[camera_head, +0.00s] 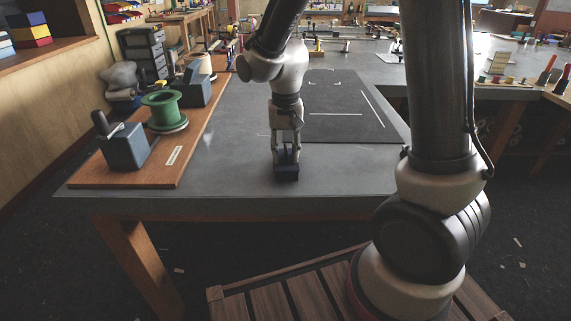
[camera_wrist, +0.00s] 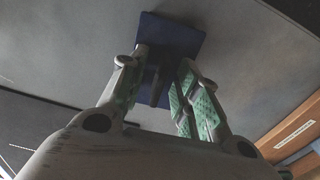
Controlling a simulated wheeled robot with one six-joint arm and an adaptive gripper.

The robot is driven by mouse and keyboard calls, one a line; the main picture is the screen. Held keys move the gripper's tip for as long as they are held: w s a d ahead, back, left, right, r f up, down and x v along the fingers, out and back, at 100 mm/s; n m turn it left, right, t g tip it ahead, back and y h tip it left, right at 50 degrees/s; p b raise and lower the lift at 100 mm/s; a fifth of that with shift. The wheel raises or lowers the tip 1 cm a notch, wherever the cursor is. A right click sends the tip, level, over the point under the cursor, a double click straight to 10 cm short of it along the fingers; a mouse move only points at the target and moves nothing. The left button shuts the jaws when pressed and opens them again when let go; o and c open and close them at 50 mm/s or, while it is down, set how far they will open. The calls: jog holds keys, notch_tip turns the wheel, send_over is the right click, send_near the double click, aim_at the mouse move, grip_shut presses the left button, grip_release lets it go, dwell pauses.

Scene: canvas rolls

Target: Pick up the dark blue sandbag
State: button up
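The dark blue sandbag (camera_head: 286,174) sits on the grey table near its front edge, below my gripper (camera_head: 286,150). In the wrist view the sandbag (camera_wrist: 180,35) is a dark blue square with a narrow darker upright part, like a handle, on it. My gripper (camera_wrist: 163,62) points down over it, with its two fingers apart on either side of that upright part. A gap shows between the right finger and the upright part; the left finger is close to it, and I cannot tell whether they touch.
A wooden board (camera_head: 150,168) on the left holds a green spool (camera_head: 164,109) and blue-grey blocks with handles. A dark mat (camera_head: 345,110) lies behind my gripper to the right. The table around the sandbag is clear; its front edge is close.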

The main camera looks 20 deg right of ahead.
grip_shut()
jog(key=shift+r, duration=0.15)
